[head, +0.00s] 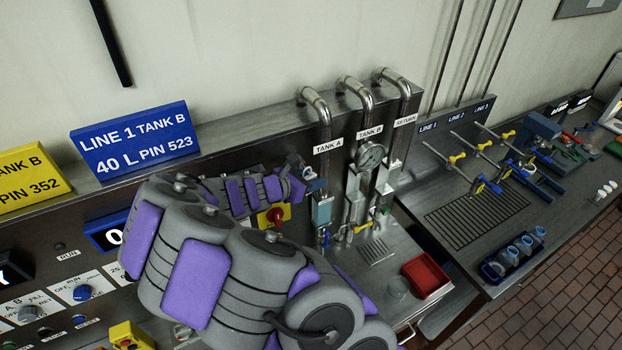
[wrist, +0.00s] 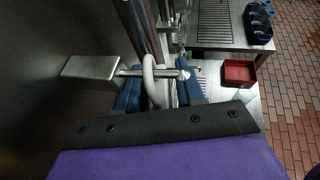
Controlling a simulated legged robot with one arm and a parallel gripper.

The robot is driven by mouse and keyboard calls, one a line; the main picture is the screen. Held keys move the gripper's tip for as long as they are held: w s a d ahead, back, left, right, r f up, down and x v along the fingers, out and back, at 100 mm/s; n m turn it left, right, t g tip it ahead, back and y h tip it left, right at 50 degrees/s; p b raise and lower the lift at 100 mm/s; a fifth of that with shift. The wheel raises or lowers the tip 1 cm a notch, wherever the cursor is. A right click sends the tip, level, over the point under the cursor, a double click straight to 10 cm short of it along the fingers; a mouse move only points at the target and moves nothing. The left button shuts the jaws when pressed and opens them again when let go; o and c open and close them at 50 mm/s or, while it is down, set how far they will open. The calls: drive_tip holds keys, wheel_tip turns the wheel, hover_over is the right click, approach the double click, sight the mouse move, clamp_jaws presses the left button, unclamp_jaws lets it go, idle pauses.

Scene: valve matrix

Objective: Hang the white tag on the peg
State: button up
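In the wrist view a metal peg (wrist: 130,72) sticks out to the right from a pale grey plate (wrist: 90,66) and ends in a small knob. A white loop (wrist: 149,75), seemingly part of the white tag, crosses the peg and appears to be around it. The rest of the tag is not clearly visible. My gripper (wrist: 158,92) has its blue fingers apart, one on each side of the loop, with gaps showing between them and it. In the head view my gripper (head: 312,184) is small and partly hidden by my arm, near the pipes.
Vertical pipes with a gauge (head: 370,156) stand close to my gripper. A red tray (head: 426,275) sits on the metal bench to the right. A red knob on a yellow plate (head: 275,216) is just below my arm. A blue rack (head: 510,258) of cups lies farther right.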

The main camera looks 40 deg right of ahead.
drive_tip(key=shift+o, duration=1.2)
drive_tip(key=b+v, duration=0.1)
drive_tip(key=v, duration=1.6)
drive_tip(key=shift+a+b, duration=0.25)
drive_tip(key=shift+b, duration=0.1)
